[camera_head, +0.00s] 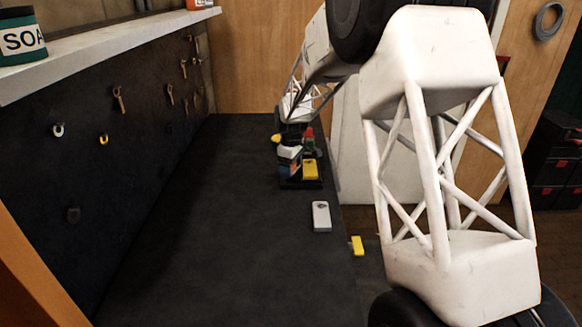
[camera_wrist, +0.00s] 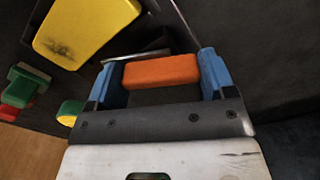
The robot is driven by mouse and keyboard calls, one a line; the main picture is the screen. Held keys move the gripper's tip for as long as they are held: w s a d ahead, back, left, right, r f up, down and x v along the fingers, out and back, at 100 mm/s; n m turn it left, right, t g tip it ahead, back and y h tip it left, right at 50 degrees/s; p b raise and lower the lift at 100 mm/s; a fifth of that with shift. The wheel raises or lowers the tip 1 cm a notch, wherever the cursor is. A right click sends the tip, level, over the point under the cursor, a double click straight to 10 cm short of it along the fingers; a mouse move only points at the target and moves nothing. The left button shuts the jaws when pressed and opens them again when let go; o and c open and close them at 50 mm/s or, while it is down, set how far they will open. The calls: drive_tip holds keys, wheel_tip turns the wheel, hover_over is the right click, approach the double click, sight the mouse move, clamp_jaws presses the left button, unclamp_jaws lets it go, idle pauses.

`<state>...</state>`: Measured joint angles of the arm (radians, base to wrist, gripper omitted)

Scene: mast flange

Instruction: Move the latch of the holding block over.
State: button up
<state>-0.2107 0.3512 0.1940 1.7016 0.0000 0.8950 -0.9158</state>
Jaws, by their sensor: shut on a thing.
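My gripper (camera_wrist: 160,66) has its two blue fingers at either end of an orange bar (camera_wrist: 161,71), shut on it. The bar looks like the latch. A yellow block (camera_wrist: 85,28) with a dark smudge lies close by at upper left in the wrist view. In the head view my gripper (camera_head: 289,165) is low over the bench's far right part, just left of the yellow block (camera_head: 311,169). Both are by a dark base (camera_head: 315,184), perhaps the holding block. The orange bar cannot be made out clearly there.
Green (camera_wrist: 30,85) and red (camera_wrist: 8,112) pieces stand close by the yellow block. A pale grey block (camera_head: 321,216) and a small yellow block (camera_head: 357,245) lie nearer on the right. The dark bench (camera_head: 210,230) is clear to the left, below a wall with hooks.

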drive_tip(key=m, duration=0.6)
drive_tip(key=shift+m, duration=0.3)
drive_tip(key=m, duration=0.6)
drive_tip(key=shift+m, duration=0.3)
drive_tip(key=o, duration=0.9)
drive_tip(key=shift+r, duration=0.1)
drive_tip(key=shift+r, duration=3.85)
